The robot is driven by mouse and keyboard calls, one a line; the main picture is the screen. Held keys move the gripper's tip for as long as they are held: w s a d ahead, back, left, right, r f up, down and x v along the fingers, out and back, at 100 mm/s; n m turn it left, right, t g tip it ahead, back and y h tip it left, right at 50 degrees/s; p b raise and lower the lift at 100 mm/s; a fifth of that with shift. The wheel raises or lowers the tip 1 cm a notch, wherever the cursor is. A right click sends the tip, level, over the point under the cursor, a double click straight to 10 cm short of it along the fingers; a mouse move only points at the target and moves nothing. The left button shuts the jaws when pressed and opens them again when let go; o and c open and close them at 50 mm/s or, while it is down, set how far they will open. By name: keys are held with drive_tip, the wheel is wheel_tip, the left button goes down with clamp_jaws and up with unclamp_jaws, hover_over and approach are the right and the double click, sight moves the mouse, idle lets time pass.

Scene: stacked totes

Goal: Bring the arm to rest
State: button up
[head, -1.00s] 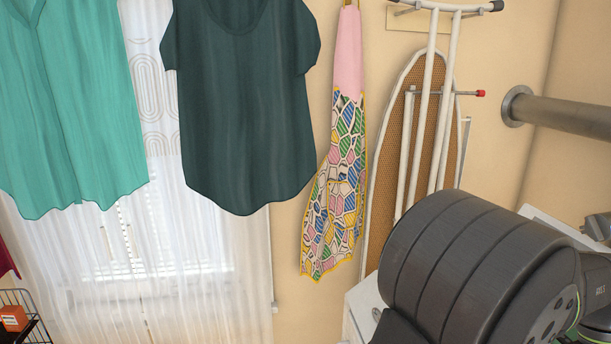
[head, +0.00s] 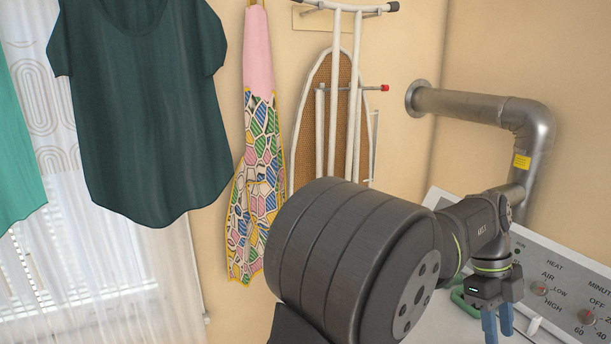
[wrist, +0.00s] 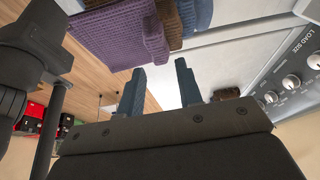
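My gripper (head: 497,322) hangs with its two blue fingers pointing down at the lower right of the head view, in front of a grey control panel. In the wrist view my gripper (wrist: 160,88) has its fingers apart with nothing between them, so it is open and empty. The large dark cylinder across the middle of the head view is part of my arm.
The control panel (head: 560,285) with knobs stands behind my gripper. A green item (head: 464,301) lies beside the fingers. Folded purple cloth (wrist: 115,40) shows in the wrist view. A metal pipe (head: 465,104), ironing board (head: 338,130) and hanging clothes (head: 150,110) line the wall.

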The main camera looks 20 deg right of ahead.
drive_tip(key=x, duration=0.7)
drive_tip(key=shift+f, duration=0.15)
wheel_tip(320, 180, up, 5)
drive_tip(key=shift+s+f, duration=0.1)
drive_tip(key=shift+s, duration=0.1)
drive_tip(key=s+a+r, duration=0.4)
drive_tip(key=s+r, duration=0.3)
drive_tip(key=s, duration=0.4)
drive_tip(key=w+f+n+t+h, duration=0.1)
drive_tip(key=w+f+n, duration=0.25)
drive_tip(key=w, duration=0.55)
drive_tip(key=w+f+n+t+h, duration=0.15)
drive_tip(key=w+n, duration=0.25)
drive_tip(key=w, duration=0.5)
drive_tip(key=w+f+n+h, duration=0.1)
drive_tip(key=w+f+n, duration=0.25)
drive_tip(key=w, duration=0.45)
drive_tip(key=w+a+f+n+t, duration=0.2)
drive_tip(key=w+a+n, duration=0.4)
drive_tip(key=w, duration=0.5)
drive_tip(key=w+a+f+n+t, duration=0.2)
drive_tip(key=w+a+f+n, duration=0.2)
drive_tip(key=w+a, duration=0.3)
drive_tip(key=w+n, duration=0.1)
drive_tip(key=w, duration=0.4)
drive_tip(key=shift+a+n, duration=0.3)
drive_tip(key=shift+n, duration=0.1)
drive_tip(key=shift+h, duration=0.35)
